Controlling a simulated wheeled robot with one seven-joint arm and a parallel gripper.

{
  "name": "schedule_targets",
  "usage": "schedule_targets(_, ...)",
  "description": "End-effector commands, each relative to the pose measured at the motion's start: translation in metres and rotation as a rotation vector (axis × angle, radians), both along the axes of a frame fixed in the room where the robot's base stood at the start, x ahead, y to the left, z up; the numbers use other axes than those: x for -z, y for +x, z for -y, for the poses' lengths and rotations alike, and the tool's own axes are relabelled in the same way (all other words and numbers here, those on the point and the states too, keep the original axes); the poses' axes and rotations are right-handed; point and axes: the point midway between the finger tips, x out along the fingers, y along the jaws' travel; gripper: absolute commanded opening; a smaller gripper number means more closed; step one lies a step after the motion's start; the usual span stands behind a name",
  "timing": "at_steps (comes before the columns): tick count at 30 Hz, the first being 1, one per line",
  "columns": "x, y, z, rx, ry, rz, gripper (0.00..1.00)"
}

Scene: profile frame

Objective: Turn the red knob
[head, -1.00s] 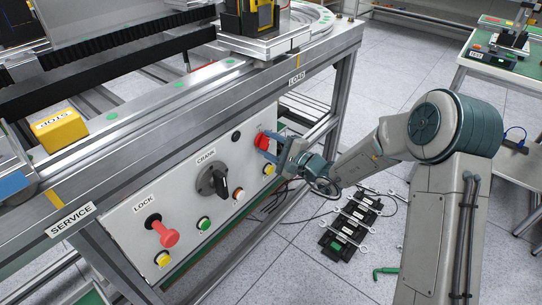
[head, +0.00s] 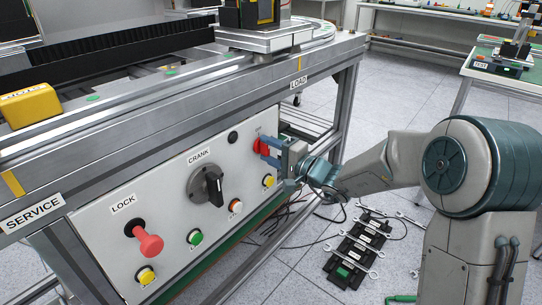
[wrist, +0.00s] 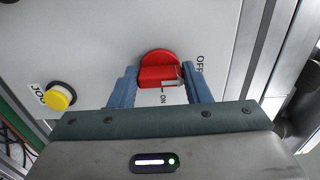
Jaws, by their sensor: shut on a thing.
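The red knob (head: 261,146) is at the right end of the white control panel in the head view. It also shows in the wrist view (wrist: 158,70), with its grip bar lying roughly across the picture. A label OFF is to its right and ON is below it. My gripper (head: 268,152) has its blue fingers at the knob, one on each side in the wrist view (wrist: 162,88), shut on it. The fingertips' contact is partly hidden.
A yellow JOG button (wrist: 60,96) is left of the knob in the wrist view. The panel (head: 165,200) also bears a black crank (head: 208,186) and a red lock lever (head: 148,240). A rack of wrenches (head: 357,247) lies on the floor below my arm.

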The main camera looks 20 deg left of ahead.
Motion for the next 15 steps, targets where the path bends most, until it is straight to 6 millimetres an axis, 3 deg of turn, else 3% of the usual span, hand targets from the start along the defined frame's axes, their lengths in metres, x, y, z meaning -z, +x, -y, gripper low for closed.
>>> schedule_targets(11,0.0001,-0.0026,-0.0028,-0.009,-0.002,0.006,0.21)
schedule_targets(12,0.0001,-0.0026,-0.0028,-0.009,-0.002,0.006,0.49)
schedule_targets(14,0.0001,-0.0023,-0.0025,-0.007,-0.002,0.005,0.65)
schedule_targets(15,0.0001,-0.0018,-0.0018,-0.006,-0.002,0.005,0.65)
